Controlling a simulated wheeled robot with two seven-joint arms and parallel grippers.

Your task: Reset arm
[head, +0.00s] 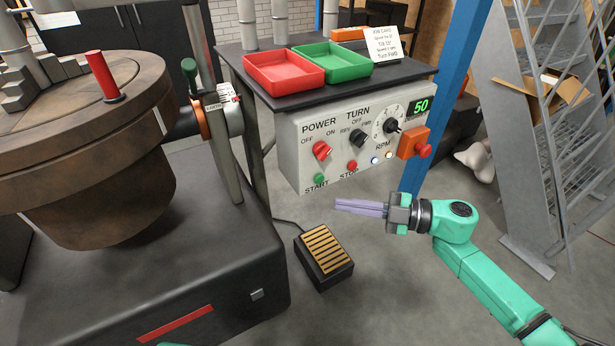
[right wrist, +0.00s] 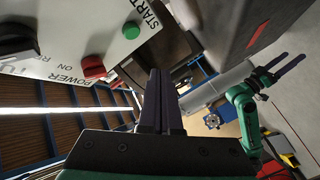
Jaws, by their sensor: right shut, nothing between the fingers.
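My right gripper (head: 338,205) is at the end of the green arm, in front of and below the grey control panel (head: 345,175) in the head view. Its purple fingers are together, pointing left, with nothing between them. In the right wrist view the same shut fingers (right wrist: 156,75) show beside the panel's green START button (right wrist: 131,30). My left gripper (right wrist: 283,62) shows at the right of the right wrist view, its two purple fingers apart and empty.
A foot pedal (head: 324,255) lies on the floor below the panel. A red tray (head: 284,72) and a green tray (head: 335,64) sit on the table above it. A big round machine (head: 80,160) stands left, a blue post (head: 440,100) and metal stairs (head: 535,130) right.

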